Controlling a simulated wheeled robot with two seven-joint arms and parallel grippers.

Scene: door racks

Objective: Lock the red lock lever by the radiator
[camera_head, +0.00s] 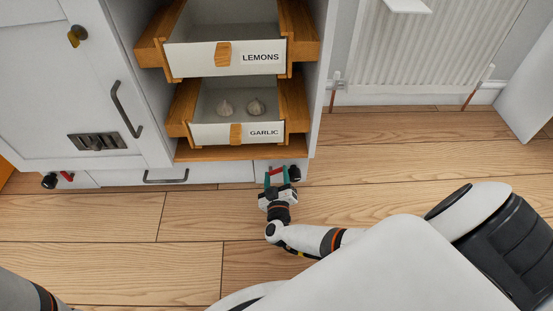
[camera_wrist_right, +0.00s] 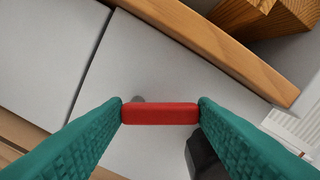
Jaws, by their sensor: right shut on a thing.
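The red lock lever (camera_wrist_right: 160,113) by the radiator lies across the gap between my right gripper's two green fingers in the right wrist view. The right gripper (camera_wrist_right: 160,114) is shut on it, with a fingertip at each end. In the head view the right gripper (camera_head: 275,178) is low at the cabinet's right base, and the lever (camera_head: 276,171) shows only as a small red bit there. A black knob (camera_head: 294,173) sits just right of it. The radiator (camera_head: 425,45) is on the wall at upper right. My left gripper is outside the view.
A second red lever (camera_head: 67,175) with a black knob is at the cabinet's lower left. Open drawers labelled LEMONS (camera_head: 225,57) and GARLIC (camera_head: 215,133) stick out above my right gripper. The wooden floor (camera_head: 400,150) before the radiator is clear.

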